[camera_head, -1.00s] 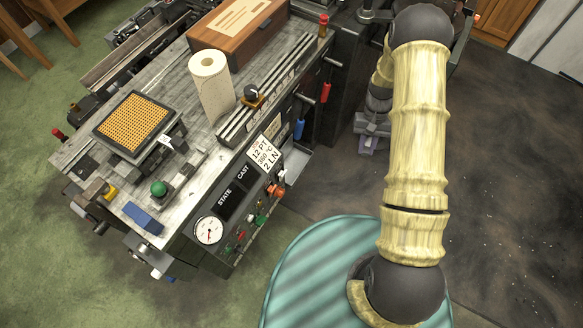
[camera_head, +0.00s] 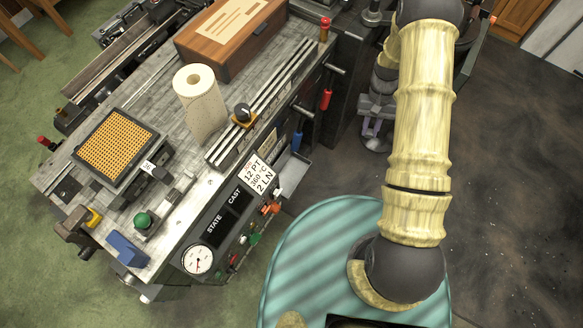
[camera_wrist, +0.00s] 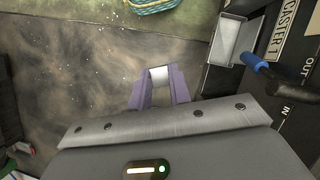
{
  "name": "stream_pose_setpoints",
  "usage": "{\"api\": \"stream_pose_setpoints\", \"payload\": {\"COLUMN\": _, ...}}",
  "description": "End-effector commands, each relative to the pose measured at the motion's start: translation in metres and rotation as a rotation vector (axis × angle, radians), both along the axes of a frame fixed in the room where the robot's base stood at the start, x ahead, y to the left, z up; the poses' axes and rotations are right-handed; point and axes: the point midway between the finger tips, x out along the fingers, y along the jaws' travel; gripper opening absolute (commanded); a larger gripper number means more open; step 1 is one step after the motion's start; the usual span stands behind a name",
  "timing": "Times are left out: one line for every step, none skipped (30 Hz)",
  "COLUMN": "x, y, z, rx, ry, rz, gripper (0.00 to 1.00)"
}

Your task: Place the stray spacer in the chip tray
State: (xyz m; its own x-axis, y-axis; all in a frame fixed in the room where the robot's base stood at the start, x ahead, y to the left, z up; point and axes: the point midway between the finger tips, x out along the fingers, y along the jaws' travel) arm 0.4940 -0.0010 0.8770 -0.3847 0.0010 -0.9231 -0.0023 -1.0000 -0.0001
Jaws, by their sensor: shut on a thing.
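My gripper (camera_wrist: 158,90) shows in the wrist view with two purple fingers shut on a small pale silvery piece, the spacer (camera_wrist: 159,74). In the head view my gripper (camera_head: 374,133) is partly hidden by my arm, and the spacer cannot be made out. A shallow grey metal tray, apparently the chip tray (camera_wrist: 229,42), sits on the machine's side, to the upper right of my fingers in the wrist view. It also shows in the head view (camera_head: 291,172) below the blue handle, left of my gripper. The spacer is apart from the tray, over dark floor.
The casting machine (camera_head: 205,225) fills the left, with handles and knobs on its front. A blue-handled lever (camera_wrist: 257,62) stands beside the tray. A paper roll (camera_head: 200,105) and a wooden box (camera_head: 230,45) stand on top. Dark floor (camera_head: 510,190) at the right is clear.

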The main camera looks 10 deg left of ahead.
Motion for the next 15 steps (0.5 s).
{"api": "stream_pose_setpoints", "payload": {"x": -0.0001, "y": 0.0003, "z": 0.0002, "rx": 0.0, "ry": 0.0, "rz": 0.001, "gripper": 0.0}}
{"api": "stream_pose_setpoints", "payload": {"x": -0.0001, "y": 0.0005, "z": 0.0002, "rx": 0.0, "ry": 0.0, "rz": 0.001, "gripper": 0.0}}
{"api": "stream_pose_setpoints", "payload": {"x": -0.0001, "y": 0.0012, "z": 0.0002, "rx": 0.0, "ry": 0.0, "rz": 0.002, "gripper": 0.0}}
{"api": "stream_pose_setpoints", "payload": {"x": -0.0001, "y": 0.0014, "z": 0.0002, "rx": 0.0, "ry": 0.0, "rz": 0.003, "gripper": 0.0}}
{"api": "stream_pose_setpoints", "payload": {"x": -0.0001, "y": 0.0016, "z": 0.0002, "rx": 0.0, "ry": 0.0, "rz": 0.003, "gripper": 0.0}}
{"api": "stream_pose_setpoints", "payload": {"x": 0.0, "y": 0.0022, "z": 0.0001, "rx": 0.0, "ry": 0.0, "rz": 0.004, "gripper": 0.0}}
{"api": "stream_pose_setpoints", "payload": {"x": 0.0, "y": 0.0026, "z": 0.0001, "rx": 0.0, "ry": 0.0, "rz": 0.005, "gripper": 0.0}}
{"api": "stream_pose_setpoints", "payload": {"x": 0.0, "y": 0.0029, "z": 0.0001, "rx": 0.0, "ry": 0.0, "rz": 0.006, "gripper": 0.0}}
{"api": "stream_pose_setpoints", "payload": {"x": 0.0, "y": 0.0032, "z": 0.0001, "rx": 0.0, "ry": 0.0, "rz": 0.006, "gripper": 0.0}}
{"api": "stream_pose_setpoints", "payload": {"x": 0.0, "y": 0.0034, "z": 0.0001, "rx": 0.0, "ry": 0.0, "rz": 0.008, "gripper": 0.0}}
{"api": "stream_pose_setpoints", "payload": {"x": 0.0, "y": 0.0035, "z": 0.0001, "rx": 0.0, "ry": 0.0, "rz": 0.008, "gripper": 0.0}}
{"api": "stream_pose_setpoints", "payload": {"x": -0.0001, "y": 0.0036, "z": 0.0, "rx": 0.0, "ry": 0.0, "rz": 0.008, "gripper": 0.0}}
{"api": "stream_pose_setpoints", "payload": {"x": -0.0001, "y": 0.0037, "z": -0.0004, "rx": 0.0, "ry": 0.0, "rz": 0.007, "gripper": 0.0}}
{"api": "stream_pose_setpoints", "payload": {"x": -0.0004, "y": 0.0037, "z": -0.0012, "rx": 0.0, "ry": 0.0, "rz": 0.005, "gripper": 0.0}}
{"api": "stream_pose_setpoints", "payload": {"x": -0.001, "y": 0.0039, "z": -0.0035, "rx": 0.0, "ry": 0.001, "rz": 0.001, "gripper": 0.0}}
